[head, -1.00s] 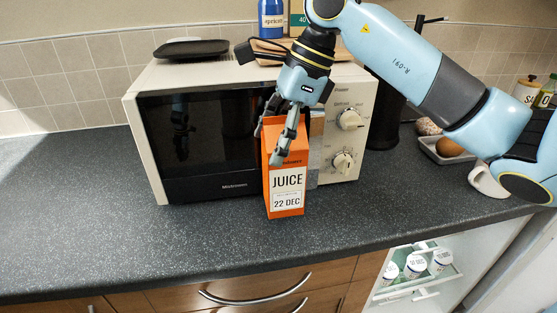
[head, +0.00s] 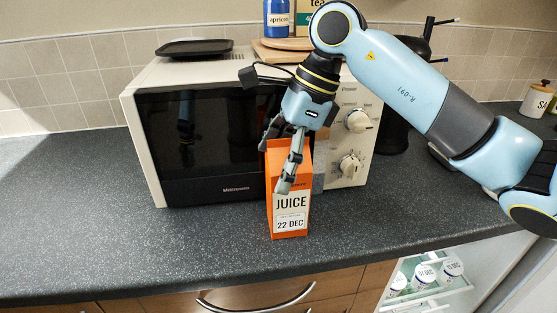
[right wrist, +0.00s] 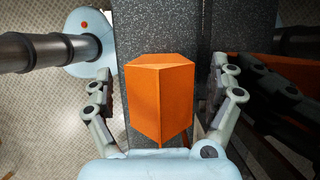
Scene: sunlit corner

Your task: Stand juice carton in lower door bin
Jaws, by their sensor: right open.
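The orange juice carton (head: 290,222) stands upright on the dark worktop in front of the microwave, its label reading JUICE and 22 DEC. My right gripper (head: 284,160) is at the carton's upper part in the head view, with a finger in front of it. In the right wrist view the carton (right wrist: 159,100) lies between the two spread fingers of the right gripper (right wrist: 163,97), with gaps on both sides. A fridge door bin (head: 428,292) holding several white pots shows at the lower right; whether it is the lower bin I cannot tell. My left gripper is out of view.
The microwave (head: 215,187) stands close behind the carton. A dark tray (head: 195,47) lies on it, with a blue apricot tin (head: 277,20) on a board. The worktop (head: 120,235) is clear to the left. A drawer handle (head: 258,302) shows below its front edge.

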